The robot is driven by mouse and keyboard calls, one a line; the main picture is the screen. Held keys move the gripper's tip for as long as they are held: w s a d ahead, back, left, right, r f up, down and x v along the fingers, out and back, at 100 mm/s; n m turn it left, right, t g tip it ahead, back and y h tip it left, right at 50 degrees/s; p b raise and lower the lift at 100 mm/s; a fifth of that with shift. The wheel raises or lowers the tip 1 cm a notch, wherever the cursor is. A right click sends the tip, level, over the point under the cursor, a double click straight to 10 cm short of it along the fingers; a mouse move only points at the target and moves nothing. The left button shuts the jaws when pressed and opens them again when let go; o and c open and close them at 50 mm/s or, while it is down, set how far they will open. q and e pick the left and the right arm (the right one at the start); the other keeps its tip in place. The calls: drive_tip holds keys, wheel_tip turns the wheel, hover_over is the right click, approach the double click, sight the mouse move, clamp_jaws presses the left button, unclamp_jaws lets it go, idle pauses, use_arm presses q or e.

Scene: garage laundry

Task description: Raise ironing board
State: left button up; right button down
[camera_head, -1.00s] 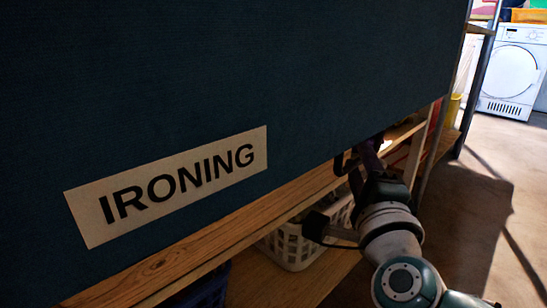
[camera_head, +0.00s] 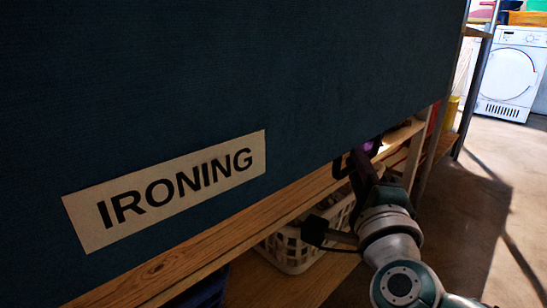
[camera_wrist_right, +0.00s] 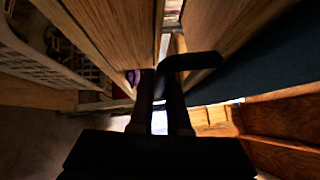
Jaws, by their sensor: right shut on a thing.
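The ironing board (camera_head: 250,70) is a large dark blue padded panel that fills much of the head view, standing steeply with its face toward me. A pale label reading "IRONING" (camera_head: 165,190) is on it. My right gripper (camera_head: 358,160) is at the board's lower edge, towards its right part. In the right wrist view its fingers (camera_wrist_right: 160,85) are shut on a dark bent handle (camera_wrist_right: 200,61) beside the board's blue edge (camera_wrist_right: 250,75). Shadow hides how the handle joins the board. My left gripper is out of view.
A wooden shelf (camera_head: 190,250) runs beneath the board, with a white basket (camera_head: 290,250) below it, close to my right arm. A white washing machine (camera_head: 508,75) stands at the back right. Open floor (camera_head: 475,220) lies to the right.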

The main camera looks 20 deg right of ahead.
idle(0.8)
drive_tip(key=shift+r, duration=0.1)
drive_tip(key=shift+s+d+r+p, duration=0.1)
drive_tip(key=shift+s+p, duration=0.1)
drive_tip(key=shift+p, duration=0.25)
drive_tip(key=s+d+r+n+g+y+p, duration=0.1)
drive_tip(key=s+d+r+n+g+p, duration=0.3)
drive_tip(key=s+p, duration=0.8)
drive_tip(key=s+d+r+n+g+p, duration=0.15)
drive_tip(key=s+d+r+p, duration=0.3)
drive_tip(key=s+p, duration=0.85)
drive_tip(key=s+d+r+n+g+p, duration=0.1)
drive_tip(key=s+d+r+g+p, duration=0.1)
drive_tip(key=r+p, duration=0.9)
drive_tip(key=s+d+r+n+g+p, duration=0.2)
drive_tip(key=r+p, duration=1)
drive_tip(key=p, duration=1.2)
drive_tip(key=shift+s+d+r+g, duration=0.3)
drive_tip(key=shift+s+g, duration=0.25)
drive_tip(key=shift+s, duration=0.55)
